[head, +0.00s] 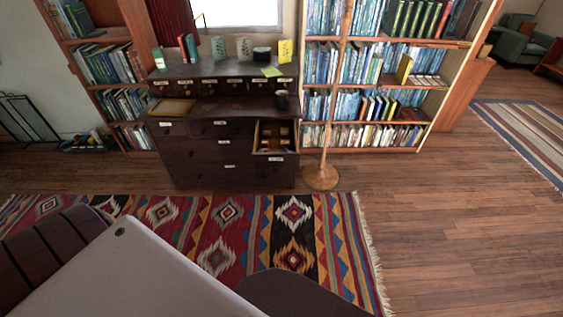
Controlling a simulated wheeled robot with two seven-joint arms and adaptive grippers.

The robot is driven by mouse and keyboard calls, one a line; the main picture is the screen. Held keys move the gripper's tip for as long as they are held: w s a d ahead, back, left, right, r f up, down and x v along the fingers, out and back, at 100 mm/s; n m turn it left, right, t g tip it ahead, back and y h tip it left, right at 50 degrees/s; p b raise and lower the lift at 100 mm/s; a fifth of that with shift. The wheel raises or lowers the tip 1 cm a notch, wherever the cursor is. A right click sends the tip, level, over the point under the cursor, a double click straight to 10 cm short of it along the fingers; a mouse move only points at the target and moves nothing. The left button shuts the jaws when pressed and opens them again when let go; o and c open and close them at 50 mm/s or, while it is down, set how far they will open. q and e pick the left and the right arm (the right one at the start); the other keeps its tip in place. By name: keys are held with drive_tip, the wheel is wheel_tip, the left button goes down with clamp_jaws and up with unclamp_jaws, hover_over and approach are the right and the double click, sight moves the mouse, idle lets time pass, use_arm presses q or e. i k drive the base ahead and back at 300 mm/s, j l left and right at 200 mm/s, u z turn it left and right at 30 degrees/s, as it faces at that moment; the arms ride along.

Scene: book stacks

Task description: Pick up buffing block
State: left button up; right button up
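I cannot pick out a buffing block for certain at this distance. A dark wooden chest of drawers (222,160) stands against the far wall. One of its drawers (273,151), at the upper right, is pulled open. Small items lie inside the drawer, too small to identify. On top of the chest are a yellow-green flat item (271,72), a dark box (262,55) and several upright books. A dark cup (282,99) stands on the ledge above the open drawer. Neither of my grippers is in view.
Bookcases flank the chest, one at the left (136,30) and one at the right (437,97). A floor-stand pole with a round wooden base (320,178) stands right of the chest. A patterned rug (345,230) lies in front. Bare wooden floor (450,220) is clear at the right.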

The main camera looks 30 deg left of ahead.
sight(284, 143)
drive_tip(key=u, duration=1.15)
